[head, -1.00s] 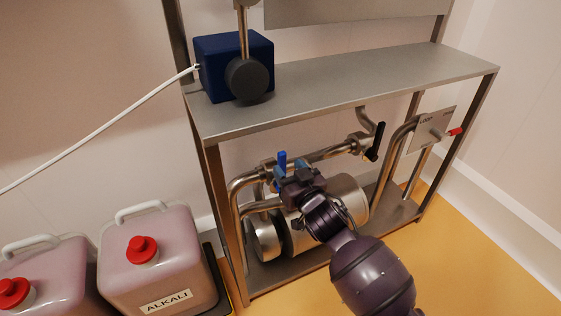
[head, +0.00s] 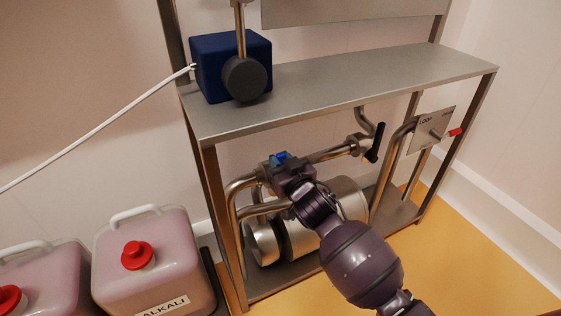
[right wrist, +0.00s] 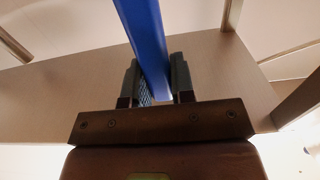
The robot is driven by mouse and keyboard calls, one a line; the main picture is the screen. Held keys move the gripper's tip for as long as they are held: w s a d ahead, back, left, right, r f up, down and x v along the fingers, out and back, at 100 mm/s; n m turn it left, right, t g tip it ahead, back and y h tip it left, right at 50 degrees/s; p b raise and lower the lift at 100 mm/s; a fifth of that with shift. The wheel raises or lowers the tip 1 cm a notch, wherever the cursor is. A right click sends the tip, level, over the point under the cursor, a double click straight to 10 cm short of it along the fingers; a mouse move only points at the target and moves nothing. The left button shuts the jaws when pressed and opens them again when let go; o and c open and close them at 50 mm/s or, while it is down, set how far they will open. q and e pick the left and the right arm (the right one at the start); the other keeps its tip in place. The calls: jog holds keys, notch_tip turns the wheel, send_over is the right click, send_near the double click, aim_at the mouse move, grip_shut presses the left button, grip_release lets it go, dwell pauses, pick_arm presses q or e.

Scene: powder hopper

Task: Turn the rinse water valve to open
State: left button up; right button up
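A blue valve handle (head: 279,158) sits on the steel pipe under the shelf. It stretches up as a blue bar in the right wrist view (right wrist: 146,35). My right gripper (head: 287,167) is at this handle, its wrist covering the valve body. In the right wrist view, the two fingers (right wrist: 158,80) stand on either side of the bar, close together, and look shut on it. The bar runs at a slant between them. No label on this valve is readable. My left gripper is not in view.
A black-handled valve (head: 375,143) is on the same pipe to the right. A plate with a red handle (head: 455,132) is further right. The shelf (head: 340,88) with a blue box (head: 217,52) is above. Pink canisters (head: 152,262) stand at left.

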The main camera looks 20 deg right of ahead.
grip_shut()
